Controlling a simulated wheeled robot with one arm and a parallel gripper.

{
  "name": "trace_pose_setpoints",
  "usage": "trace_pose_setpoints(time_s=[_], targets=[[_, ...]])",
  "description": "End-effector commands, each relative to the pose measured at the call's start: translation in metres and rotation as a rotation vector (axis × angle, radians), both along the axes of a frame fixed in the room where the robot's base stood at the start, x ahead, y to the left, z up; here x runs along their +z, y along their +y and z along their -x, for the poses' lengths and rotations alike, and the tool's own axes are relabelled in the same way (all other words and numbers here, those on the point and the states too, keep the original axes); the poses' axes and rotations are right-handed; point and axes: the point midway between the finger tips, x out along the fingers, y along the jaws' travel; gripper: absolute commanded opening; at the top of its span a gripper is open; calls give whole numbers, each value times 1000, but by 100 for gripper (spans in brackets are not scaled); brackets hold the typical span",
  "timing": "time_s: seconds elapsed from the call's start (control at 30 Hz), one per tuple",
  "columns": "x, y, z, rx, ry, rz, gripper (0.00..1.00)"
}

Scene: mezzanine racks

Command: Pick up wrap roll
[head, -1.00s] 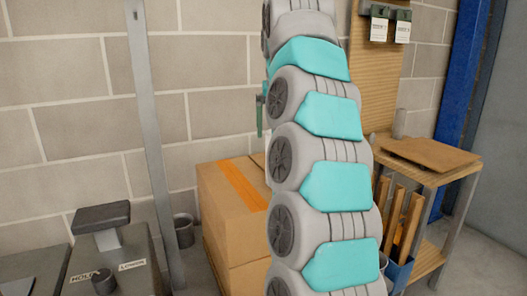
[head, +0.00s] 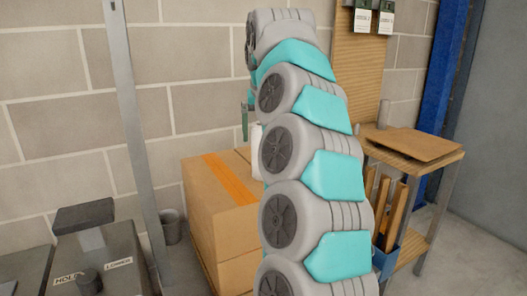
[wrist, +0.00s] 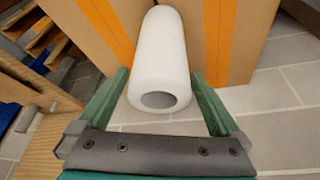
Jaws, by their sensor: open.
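The wrap roll (wrist: 160,55) is a white cylinder with a hollow grey core end. In the wrist view it lies lengthwise between the two green fingers of my gripper (wrist: 161,77), which are open, with a gap on each side. In the head view only a thin white strip of the roll (head: 256,137) shows at the left edge of my arm, above the cardboard box. A green finger shows beside it; the arm hides the rest. I cannot tell what the roll rests on.
The cardboard box (head: 215,200) with orange tape stands against the block wall. A grey post (head: 133,140) and dark bucket (head: 170,226) are to its left. A wooden bench (head: 440,160) with a brown board is at right, above a blue bin (head: 386,262) of wooden slats.

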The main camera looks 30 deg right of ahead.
Motion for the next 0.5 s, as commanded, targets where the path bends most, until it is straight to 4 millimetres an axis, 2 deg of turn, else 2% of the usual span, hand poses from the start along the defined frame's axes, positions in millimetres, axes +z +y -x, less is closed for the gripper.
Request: trace_pose_setpoints(time_s=[0.1, 0.2, 0.47, 0.5], targets=[[-16, -2, -5, 2, 8, -2, 100], [-23, -4, -8, 1, 4, -1, 100], [-26, -4, -10, 0, 3, -1, 100], [-25, -4, -10, 0, 3, -1, 96]])
